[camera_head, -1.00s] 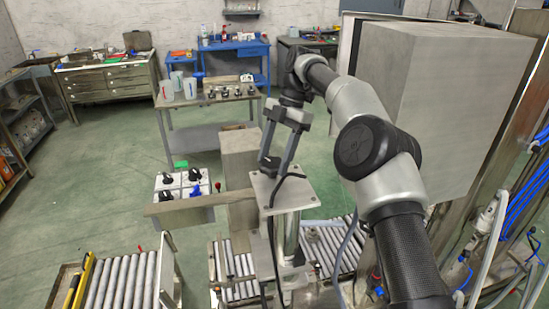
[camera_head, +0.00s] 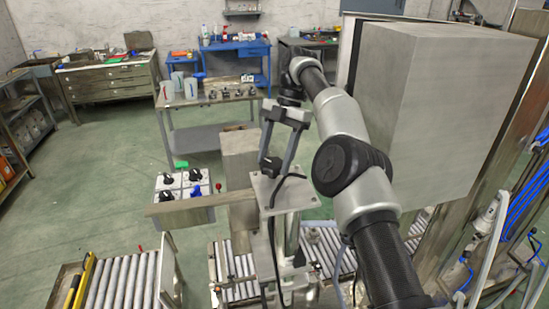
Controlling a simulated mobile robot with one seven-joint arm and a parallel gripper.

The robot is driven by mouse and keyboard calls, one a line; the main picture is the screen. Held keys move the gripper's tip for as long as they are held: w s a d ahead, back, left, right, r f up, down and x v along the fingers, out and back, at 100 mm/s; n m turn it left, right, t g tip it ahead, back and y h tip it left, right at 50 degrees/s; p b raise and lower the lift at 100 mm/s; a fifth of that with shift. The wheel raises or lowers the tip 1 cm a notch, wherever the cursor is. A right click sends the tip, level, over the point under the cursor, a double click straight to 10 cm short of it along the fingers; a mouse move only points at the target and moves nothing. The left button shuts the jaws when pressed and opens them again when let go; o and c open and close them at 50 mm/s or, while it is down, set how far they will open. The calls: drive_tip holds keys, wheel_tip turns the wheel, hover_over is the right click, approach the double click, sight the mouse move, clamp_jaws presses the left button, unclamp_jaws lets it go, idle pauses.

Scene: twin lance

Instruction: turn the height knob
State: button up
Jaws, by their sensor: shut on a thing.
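My gripper (camera_head: 275,158) points down over a metal stand in the middle of the view. Its two grey fingers are shut on a small dark knob (camera_head: 270,166) at the top of the stand. The fingers partly hide this knob, and no marking on it can be read. A flat metal plate (camera_head: 268,187) tops the stand just below the fingertips, and a black cable runs across it.
A white panel (camera_head: 182,181) with black knobs and one blue knob stands left of the gripper. A tall grey block (camera_head: 238,160) stands between them. A big grey box (camera_head: 435,110) is right of my arm. Roller conveyors (camera_head: 120,280) lie in front.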

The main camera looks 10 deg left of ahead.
drive_tip(key=o, duration=1.1)
drive_tip(key=shift+d+m, duration=0.1)
drive_tip(key=shift+m, duration=0.2)
